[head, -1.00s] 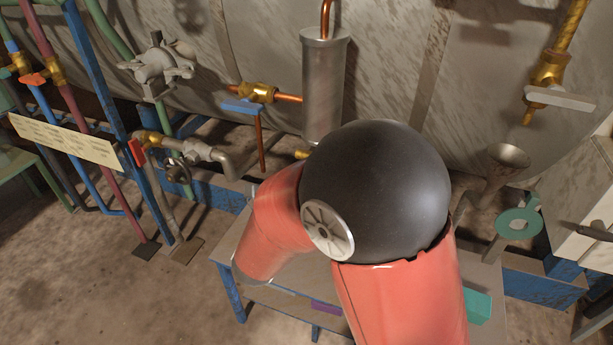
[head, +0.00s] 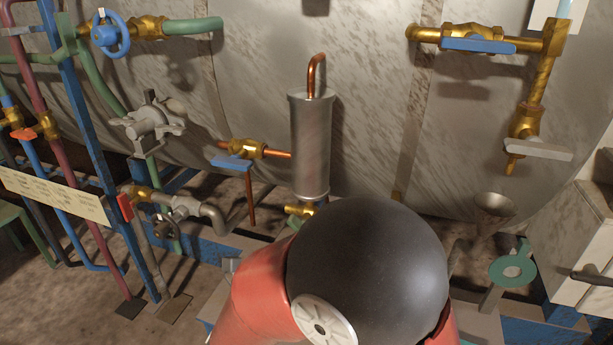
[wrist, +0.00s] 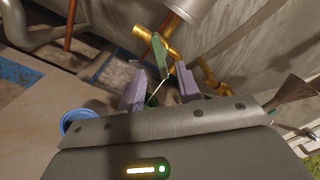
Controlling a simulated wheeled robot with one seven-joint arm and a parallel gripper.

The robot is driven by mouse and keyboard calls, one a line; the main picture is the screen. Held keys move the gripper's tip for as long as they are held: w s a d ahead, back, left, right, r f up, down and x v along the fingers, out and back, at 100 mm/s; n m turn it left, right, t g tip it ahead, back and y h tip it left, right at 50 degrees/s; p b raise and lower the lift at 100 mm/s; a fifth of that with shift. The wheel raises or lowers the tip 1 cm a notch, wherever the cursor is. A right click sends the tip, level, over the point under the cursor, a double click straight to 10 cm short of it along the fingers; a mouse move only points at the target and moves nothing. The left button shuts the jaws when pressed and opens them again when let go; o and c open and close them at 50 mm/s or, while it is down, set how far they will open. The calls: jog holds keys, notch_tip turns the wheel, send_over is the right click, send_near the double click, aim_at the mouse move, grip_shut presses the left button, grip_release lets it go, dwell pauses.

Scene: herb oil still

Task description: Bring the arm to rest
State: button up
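My arm, red with a large black joint (head: 367,265), fills the bottom middle of the head view, and its gripper end is hidden there. In the wrist view my gripper (wrist: 162,84) has its two purple-grey fingers apart, with nothing clearly held between them. Beyond the fingertips is a green valve lever (wrist: 160,54) on a brass fitting (wrist: 172,36) below a metal cylinder. Whether the fingers touch the lever I cannot tell.
The grey metal cylinder (head: 311,145) with a copper pipe stands behind my arm. Pipes and valves crowd the left. A blue round rim (wrist: 80,121) lies left of my gripper.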

jog(key=s+d+r+m+g+h, duration=0.15)
jog(key=s+d+m+g, duration=0.35)
jog(key=d+m, duration=0.5)
jog(key=s+d+m+g+h, duration=0.3)
jog(key=d+m+g, duration=0.4)
jog(key=d+m, duration=0.3)
jog(key=s+r+m+y, duration=0.1)
jog(key=s+m+y, duration=0.4)
jog(key=m, duration=0.5)
jog(key=s+a+r+m+y, duration=0.1)
jog(key=s+m+y, duration=0.4)
jog(key=m, duration=0.5)
jog(key=shift+s+r+m+t+y, duration=0.3)
jog(key=shift+r+m+y, duration=0.1)
jog(key=shift+r, duration=0.15)
jog(key=shift+w, duration=0.1)
